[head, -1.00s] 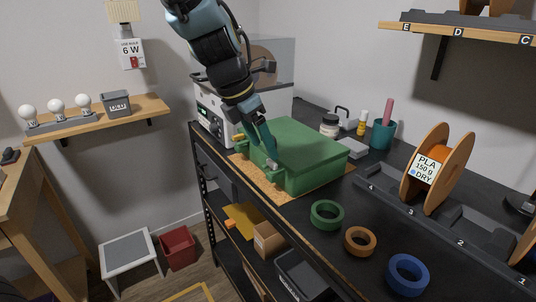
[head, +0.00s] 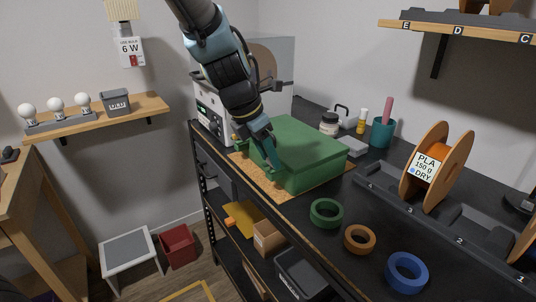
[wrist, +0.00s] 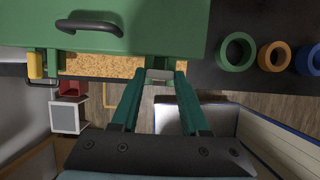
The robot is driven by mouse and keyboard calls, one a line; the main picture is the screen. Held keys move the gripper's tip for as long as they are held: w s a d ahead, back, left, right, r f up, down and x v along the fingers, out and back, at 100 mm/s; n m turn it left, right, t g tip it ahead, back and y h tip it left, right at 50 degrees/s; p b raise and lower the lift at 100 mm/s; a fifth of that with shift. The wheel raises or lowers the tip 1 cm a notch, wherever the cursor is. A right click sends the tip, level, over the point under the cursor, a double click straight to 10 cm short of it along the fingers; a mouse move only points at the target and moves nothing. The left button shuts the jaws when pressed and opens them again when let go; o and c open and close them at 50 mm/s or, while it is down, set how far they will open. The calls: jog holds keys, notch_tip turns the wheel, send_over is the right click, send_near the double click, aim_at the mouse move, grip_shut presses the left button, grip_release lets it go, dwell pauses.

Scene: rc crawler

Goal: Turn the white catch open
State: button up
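A green case (head: 312,143) sits closed on the workbench, and its top and front edge fill the upper left of the wrist view (wrist: 140,40). The white catch (wrist: 160,74), a small pale block, is at the case's front edge. It lies between the fingertips of my gripper (wrist: 161,72), one teal finger on each side. Whether the fingers press on it or leave a small gap is not clear. In the head view my gripper (head: 275,172) points down at the case's front and hides the catch. A yellow catch (wrist: 35,65) is farther left on the same edge.
The case rests on a cork mat (head: 331,189). A dark handle (wrist: 90,24) stands out from the case. Green (head: 326,213), orange (head: 360,240) and blue (head: 407,273) rings lie to the right on the bench. An orange spool (head: 437,167) stands behind them.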

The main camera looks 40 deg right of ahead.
grip_shut()
jog(key=shift+w+m, duration=0.1)
jog(key=shift+m, duration=0.2)
jog(key=shift+w+m+g, duration=0.1)
jog(key=shift+m+g, duration=0.4)
jog(key=shift+m, duration=0.7)
jog(key=shift+w+d+m+g+y+p, duration=0.1)
jog(key=shift+m+g+y+p, duration=0.35)
jog(key=shift+m, duration=0.95)
jog(key=o, duration=0.6)
grip_release()
